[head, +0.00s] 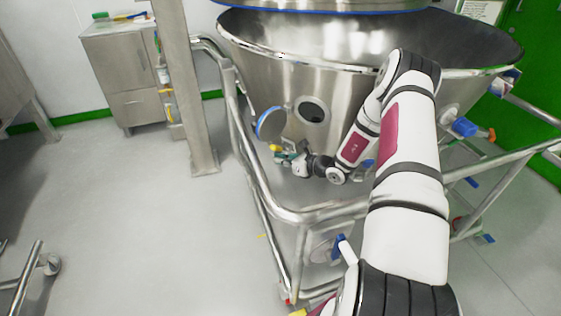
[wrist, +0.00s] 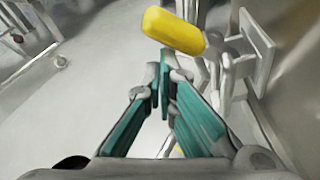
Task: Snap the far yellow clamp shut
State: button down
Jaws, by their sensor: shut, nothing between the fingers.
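The yellow clamp (wrist: 172,31) shows large at the top of the wrist view, as a rounded yellow handle beside a grey metal bracket (wrist: 252,52). In the head view a small yellow part (head: 275,148) shows just past my gripper, below the open blue-rimmed round cover. My gripper (wrist: 162,72) has teal fingers with their tips together and nothing between them. In the wrist view the fingertips lie just below the yellow handle; I cannot tell whether they touch it. In the head view my gripper (head: 284,157) is beside the vessel's lower wall.
A large steel vessel (head: 290,80) has a round port (head: 312,110) and an open blue-rimmed cover (head: 271,124). A tubular steel frame (head: 300,215) runs around it, close to my arm. A steel cabinet (head: 125,75) stands back left.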

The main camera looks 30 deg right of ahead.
aim_at(279, 150)
jog(key=shift+w+d+r+p, duration=0.1)
jog(key=shift+d+r+p, duration=0.2)
jog(key=shift+r, duration=0.45)
jog(key=shift+d+r+p, duration=0.2)
jog(key=shift+r+p, duration=0.15)
jog(key=shift+r, duration=0.35)
jog(key=shift+w+d+r, duration=0.1)
jog(key=shift+d+r, duration=0.05)
jog(key=shift+r, duration=0.05)
jog(key=shift+d, duration=0.1)
